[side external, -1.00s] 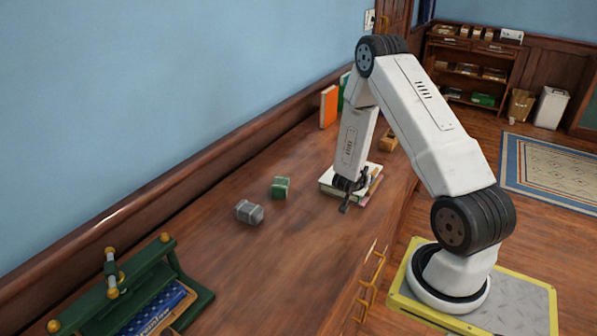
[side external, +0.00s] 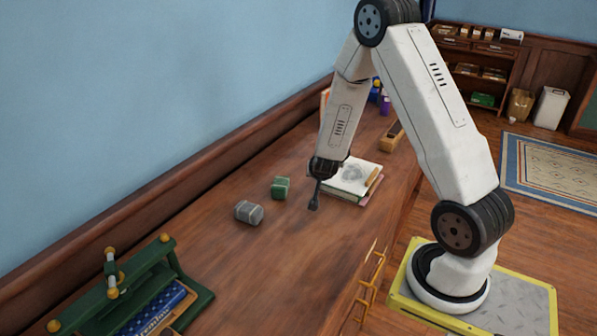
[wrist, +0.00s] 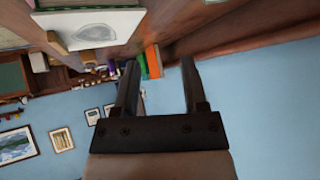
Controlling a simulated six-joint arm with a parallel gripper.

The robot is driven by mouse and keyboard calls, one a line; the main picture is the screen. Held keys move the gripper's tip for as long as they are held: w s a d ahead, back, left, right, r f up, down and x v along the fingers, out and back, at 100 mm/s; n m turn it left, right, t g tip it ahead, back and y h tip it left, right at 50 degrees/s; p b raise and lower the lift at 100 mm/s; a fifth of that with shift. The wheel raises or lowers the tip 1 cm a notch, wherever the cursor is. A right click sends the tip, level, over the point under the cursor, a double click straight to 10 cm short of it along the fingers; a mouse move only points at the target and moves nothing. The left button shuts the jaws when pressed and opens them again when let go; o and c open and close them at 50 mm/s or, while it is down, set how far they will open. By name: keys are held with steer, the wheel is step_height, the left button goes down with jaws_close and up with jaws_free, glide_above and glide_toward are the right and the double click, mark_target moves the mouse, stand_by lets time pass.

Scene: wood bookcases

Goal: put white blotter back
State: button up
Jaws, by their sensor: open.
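The white sheet (side external: 353,173) with a grey mark, possibly the white blotter, lies on top of a small stack of books on the wooden desk. It also shows in the wrist view (wrist: 97,30), at upper left. A light brown wooden piece (side external: 375,180) lies at the sheet's right edge. My gripper (side external: 314,204) is over the desk, just left of and in front of the stack, apart from it. In the wrist view, my gripper (wrist: 159,62) has its two fingers spread with nothing between them.
A green block (side external: 281,188) and a grey block (side external: 249,212) stand on the desk left of my gripper. A green rack (side external: 188,275) holds a blue item at the lower left. A wooden box (side external: 391,138) stands farther back. The front middle of the desk is clear.

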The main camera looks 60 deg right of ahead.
steer(key=s+a+r+n+y, duration=0.2)
steer(key=a+r+n+y, duration=0.15)
steer(key=a, duration=0.65)
steer(key=s+a+r+n+y, duration=0.1)
steer(key=a+r+n+y, duration=0.3)
steer(key=a, duration=0.7)
steer(key=s+a+n+g, duration=0.2)
steer(key=s+a+n, duration=0.2)
steer(key=s, duration=0.3)
steer(key=shift+s+r+n+g, duration=0.15)
steer(key=shift+r+n+g, duration=0.25)
steer(key=shift+r+n, duration=0.05)
steer(key=shift+o, duration=0.5)
